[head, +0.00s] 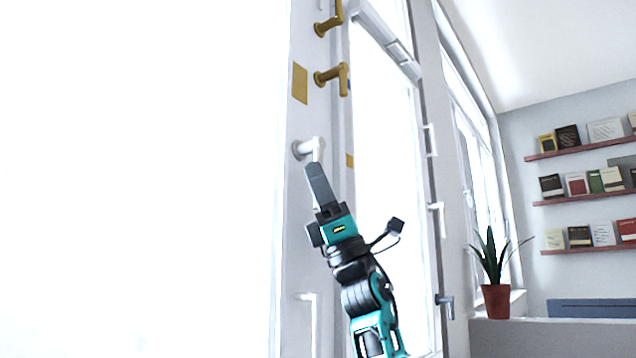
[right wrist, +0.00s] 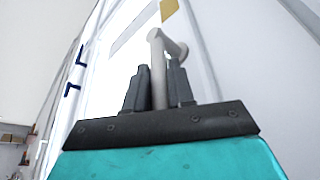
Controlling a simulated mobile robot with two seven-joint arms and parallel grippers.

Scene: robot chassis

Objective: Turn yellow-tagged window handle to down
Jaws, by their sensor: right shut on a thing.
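A white window handle (head: 308,148) sits on the white window frame, just below a yellow tag (head: 300,83). My right gripper (head: 314,170) reaches up to it from below. In the right wrist view, the handle's grey-looking lever (right wrist: 157,62) runs down between the two fingers (right wrist: 158,88), which are shut on it. The lever appears to point roughly downward from its pivot. A yellow tag (right wrist: 168,9) shows above the handle there. The fingers hide the lever's lower end in the head view. My left gripper is not in view.
Two gold handles (head: 332,78) (head: 330,20) are higher on the frame. A smaller yellow tag (head: 350,160) is to the right. Another white handle (head: 308,298) is lower down. A potted plant (head: 496,300) and book shelves (head: 585,198) stand at the right.

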